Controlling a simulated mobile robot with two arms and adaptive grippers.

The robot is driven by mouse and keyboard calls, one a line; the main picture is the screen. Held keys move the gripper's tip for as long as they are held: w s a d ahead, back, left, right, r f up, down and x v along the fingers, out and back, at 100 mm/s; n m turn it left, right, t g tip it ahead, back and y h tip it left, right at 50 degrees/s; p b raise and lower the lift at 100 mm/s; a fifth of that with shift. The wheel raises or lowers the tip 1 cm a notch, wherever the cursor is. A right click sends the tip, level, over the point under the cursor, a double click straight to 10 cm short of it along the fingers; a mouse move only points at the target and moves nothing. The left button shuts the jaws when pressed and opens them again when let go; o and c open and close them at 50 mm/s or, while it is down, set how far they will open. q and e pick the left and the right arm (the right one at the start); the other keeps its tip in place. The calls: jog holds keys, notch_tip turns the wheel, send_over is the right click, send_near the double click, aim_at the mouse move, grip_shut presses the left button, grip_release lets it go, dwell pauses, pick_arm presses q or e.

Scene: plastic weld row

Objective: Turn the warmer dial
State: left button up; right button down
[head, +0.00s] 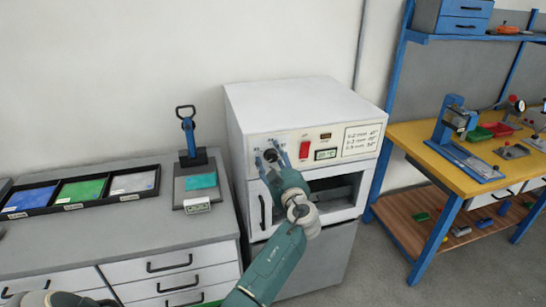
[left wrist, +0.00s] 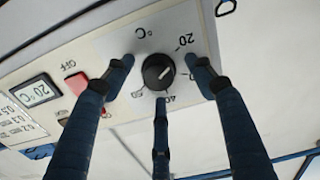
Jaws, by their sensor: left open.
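The warmer (head: 300,100) is a white box with a control panel on its front. Its dial (head: 270,155) is a round black knob at the panel's left. In the left wrist view the dial (left wrist: 158,72) has a light pointer line slanting toward the 20 mark. My left gripper (head: 268,160) is in front of the panel, its three dark fingers spread around the dial. In the left wrist view the open gripper (left wrist: 160,78) has fingertips left, right and below the knob, with gaps visible. I cannot tell whether any fingertip touches the panel. My right gripper is out of view.
A red switch (head: 304,150) and a display (head: 326,154) reading about 20 °C sit right of the dial. Below is the warmer's dark opening (head: 335,190). A grey counter (head: 110,225) with bins and a blue-handled press (head: 188,140) stands left; a yellow workbench (head: 480,160) stands right.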

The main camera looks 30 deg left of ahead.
pick_arm(q)
jog(key=c, duration=1.1)
